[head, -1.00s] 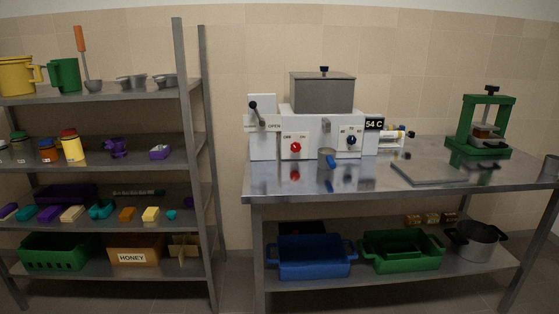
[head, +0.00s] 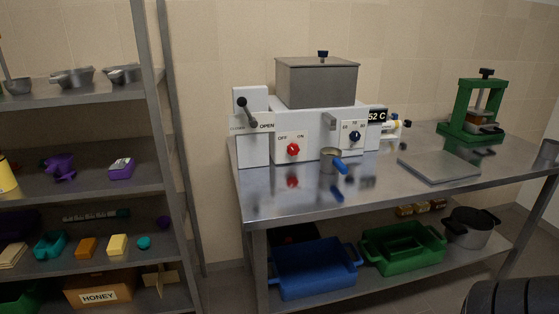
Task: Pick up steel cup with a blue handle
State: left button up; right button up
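The steel cup with a blue handle (head: 329,160) stands upright on the steel table (head: 280,206), in front of the white machine (head: 309,128) and below its grey spout. Its blue handle (head: 340,165) points toward the front right. Neither of my grippers shows in the head view. A dark rounded shape at the bottom right corner may be part of my arm.
A grey plate (head: 439,166) lies on the table to the right, with a green press (head: 469,128) behind it. A blue bin (head: 314,271), a green bin (head: 403,248) and a pot (head: 470,229) sit on the lower shelf. A shelf rack (head: 150,120) stands left.

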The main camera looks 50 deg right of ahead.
aim_at(331, 163)
jog(key=z, duration=0.3)
jog(key=i, duration=1)
jog(key=z, duration=0.75)
